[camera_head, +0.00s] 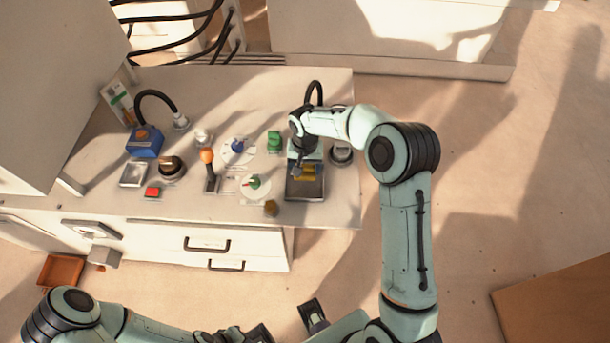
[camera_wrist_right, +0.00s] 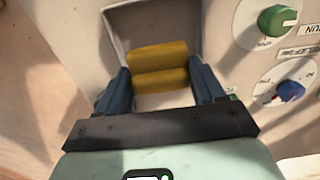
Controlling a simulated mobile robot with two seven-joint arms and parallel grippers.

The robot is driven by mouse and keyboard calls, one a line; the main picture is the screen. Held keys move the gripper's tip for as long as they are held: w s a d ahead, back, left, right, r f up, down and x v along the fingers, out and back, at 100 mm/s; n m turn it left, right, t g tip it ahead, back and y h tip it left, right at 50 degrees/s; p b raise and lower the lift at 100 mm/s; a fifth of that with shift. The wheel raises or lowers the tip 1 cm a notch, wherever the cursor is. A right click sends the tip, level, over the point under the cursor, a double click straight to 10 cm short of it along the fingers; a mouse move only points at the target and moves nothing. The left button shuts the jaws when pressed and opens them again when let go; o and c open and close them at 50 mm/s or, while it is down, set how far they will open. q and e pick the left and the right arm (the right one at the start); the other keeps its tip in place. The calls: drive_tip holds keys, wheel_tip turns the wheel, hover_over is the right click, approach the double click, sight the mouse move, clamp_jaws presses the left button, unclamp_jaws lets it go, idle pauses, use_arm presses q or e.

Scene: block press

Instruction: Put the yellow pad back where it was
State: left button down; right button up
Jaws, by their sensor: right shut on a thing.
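The yellow pad (camera_wrist_right: 160,67) is a small block with a groove across its middle. In the right wrist view it sits between the two dark blue fingers of my right gripper (camera_wrist_right: 160,82), which is shut on it. In the head view the yellow pad (camera_head: 305,175) shows just under my right gripper (camera_head: 302,166), over a grey-rimmed shallow tray (camera_head: 304,195). I cannot tell whether the pad touches the tray floor. My left gripper (camera_head: 240,335) is at the bottom edge of the head view, away from the table, partly cut off; its jaws are unclear.
A blue box (camera_head: 145,142) and a red button (camera_head: 153,191) are at left. Open floor lies right of the table.

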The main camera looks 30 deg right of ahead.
sight(305, 174)
drive_tip(key=shift+f, duration=2.4)
drive_tip(key=shift+f, duration=0.1)
drive_tip(key=o, duration=0.6)
drive_tip(key=shift+f, duration=0.15)
drive_tip(key=o, duration=0.4)
drive_tip(key=shift+r, duration=0.65)
wheel_tip(305, 174, up, 11)
drive_tip(key=shift+r, duration=0.1)
